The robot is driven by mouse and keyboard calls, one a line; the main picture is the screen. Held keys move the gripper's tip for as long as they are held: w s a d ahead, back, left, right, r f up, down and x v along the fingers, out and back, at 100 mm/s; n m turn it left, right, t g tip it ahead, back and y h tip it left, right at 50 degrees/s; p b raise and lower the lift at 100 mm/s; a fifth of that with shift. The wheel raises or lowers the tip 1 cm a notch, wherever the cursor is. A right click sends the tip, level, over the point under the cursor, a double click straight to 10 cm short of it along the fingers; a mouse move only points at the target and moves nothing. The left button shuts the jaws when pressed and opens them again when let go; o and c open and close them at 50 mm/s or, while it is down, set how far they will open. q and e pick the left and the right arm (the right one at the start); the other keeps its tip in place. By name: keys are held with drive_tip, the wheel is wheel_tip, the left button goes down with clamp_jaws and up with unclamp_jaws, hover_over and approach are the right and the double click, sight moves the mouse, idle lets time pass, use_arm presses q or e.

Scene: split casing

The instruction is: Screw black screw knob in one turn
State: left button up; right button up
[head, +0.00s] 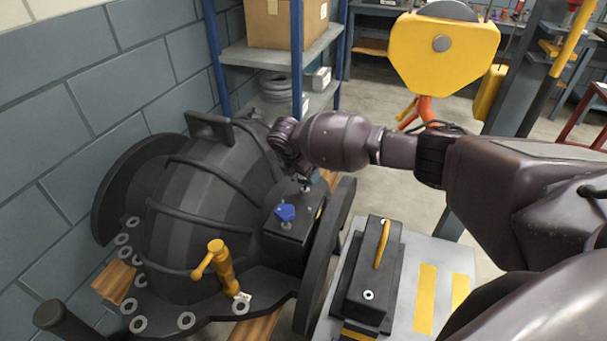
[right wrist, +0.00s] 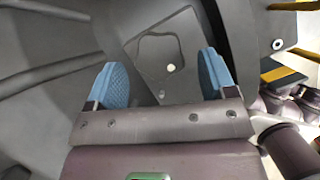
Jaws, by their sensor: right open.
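My right gripper (head: 303,178) is over the far end of this block, behind the blue knob. In the right wrist view the open blue fingertips of my right gripper (right wrist: 164,65) stand apart. Between them, on the block face (right wrist: 180,25), is a dark lobed outline that looks like the black screw knob (right wrist: 158,50). I cannot tell whether the fingers touch it. In the head view the knob is mostly hidden by the gripper. My left gripper is out of view.
A yellow tap-like handle (head: 222,268) stands on the casing's front flange. A black box with a yellow handle (head: 382,245) sits on a grey surface (head: 405,310) to the right. A yellow hoist block (head: 442,60) hangs behind my arm. A shelf (head: 270,53) stands behind the casing.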

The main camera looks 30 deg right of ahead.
drive_tip(key=shift+x, duration=0.75)
drive_tip(key=c, duration=0.7)
drive_tip(key=shift+c, duration=1)
